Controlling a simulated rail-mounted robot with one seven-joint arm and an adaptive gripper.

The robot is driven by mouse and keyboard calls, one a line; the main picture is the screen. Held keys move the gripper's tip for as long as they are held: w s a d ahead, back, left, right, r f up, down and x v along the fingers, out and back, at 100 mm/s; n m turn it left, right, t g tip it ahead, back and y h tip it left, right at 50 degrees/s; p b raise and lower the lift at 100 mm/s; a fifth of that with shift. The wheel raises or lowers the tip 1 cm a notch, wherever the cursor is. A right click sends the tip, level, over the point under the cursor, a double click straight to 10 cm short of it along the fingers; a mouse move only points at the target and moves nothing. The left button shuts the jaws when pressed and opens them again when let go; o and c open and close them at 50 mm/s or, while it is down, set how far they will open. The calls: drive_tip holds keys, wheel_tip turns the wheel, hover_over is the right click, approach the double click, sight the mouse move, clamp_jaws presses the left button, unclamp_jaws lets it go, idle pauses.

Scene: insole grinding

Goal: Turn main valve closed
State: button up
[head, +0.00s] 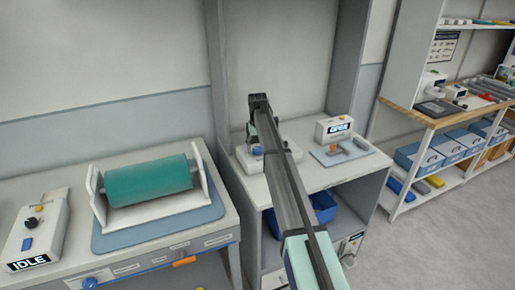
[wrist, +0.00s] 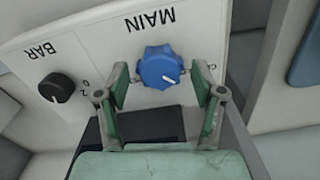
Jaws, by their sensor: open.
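The main valve is a blue knob (wrist: 160,66) on a pale panel (wrist: 215,30), under the upside-down word MAIN in the wrist view. Its white pointer mark aims to the lower right in the picture. My gripper (wrist: 158,77) is open, with one green-padded finger on either side of the knob. Whether the pads touch it I cannot tell. In the head view my gripper (head: 262,130) is over the left part of the grey bench, partly hidden by my arm. A blue knob (head: 257,150) shows there on a low white unit beside it.
A black BAR knob (wrist: 57,88) sits left of the main valve. A white box with a lit display (head: 340,127) and a grey-blue pad (head: 370,152) are to the right. A green roller (head: 150,182) and an IDLE box (head: 35,230) stand on the left bench.

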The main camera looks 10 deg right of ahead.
sight(258, 148)
wheel_tip(258, 148, up, 12)
drive_tip(key=shift+f, duration=0.15)
idle(0.3)
